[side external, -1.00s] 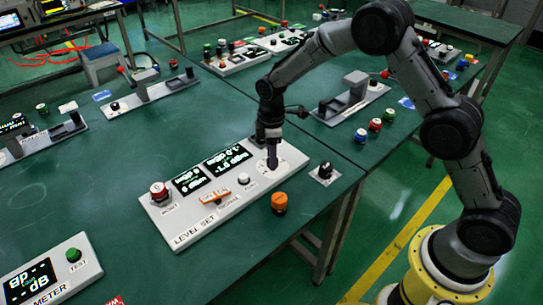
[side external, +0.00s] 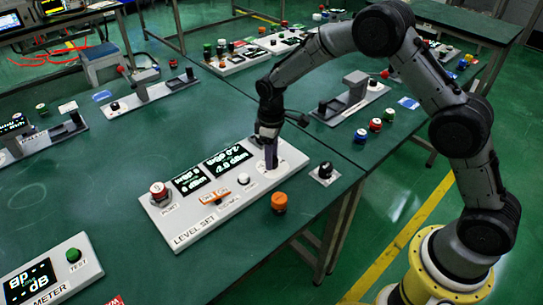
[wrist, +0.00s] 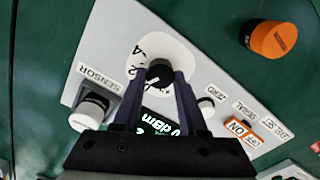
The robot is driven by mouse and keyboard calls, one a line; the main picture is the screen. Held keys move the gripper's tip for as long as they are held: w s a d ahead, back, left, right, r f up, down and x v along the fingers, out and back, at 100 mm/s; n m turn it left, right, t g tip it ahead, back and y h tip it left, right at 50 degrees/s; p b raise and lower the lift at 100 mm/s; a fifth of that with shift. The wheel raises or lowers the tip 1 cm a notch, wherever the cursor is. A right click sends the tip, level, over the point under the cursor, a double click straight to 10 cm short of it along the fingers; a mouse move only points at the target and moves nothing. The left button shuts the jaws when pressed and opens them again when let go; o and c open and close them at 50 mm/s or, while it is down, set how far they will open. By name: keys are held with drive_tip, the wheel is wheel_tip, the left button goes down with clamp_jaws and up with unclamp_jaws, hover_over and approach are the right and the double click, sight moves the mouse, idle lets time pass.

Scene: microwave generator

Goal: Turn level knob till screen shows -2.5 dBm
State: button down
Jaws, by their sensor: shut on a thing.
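The level panel (side external: 190,235) is a light grey box labelled LEVEL SET on the green bench. Its black level knob (wrist: 159,73) stands on a white dial plate (wrist: 150,45). My gripper (wrist: 160,78) is shut on the knob from above, one finger on each side; in the side view my gripper (side external: 270,166) hides most of the knob. The right-hand screen (side external: 229,158) is lit with a dBm value that looks like -4.0, but the digits are blurred. The left-hand screen (side external: 187,180) is also lit.
An orange-capped button (side external: 279,201) and a small black knob unit (side external: 324,172) stand close by, near the bench edge. Open bench lies left of the panel.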

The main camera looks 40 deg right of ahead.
drive_tip(key=shift+r+m, duration=0.1)
drive_tip(key=shift+m, duration=0.7)
drive_tip(key=shift+w, duration=0.1)
drive_tip(key=shift+c, duration=2.2)
unclamp_jaws()
wheel_tip(320, 180, up, 14)
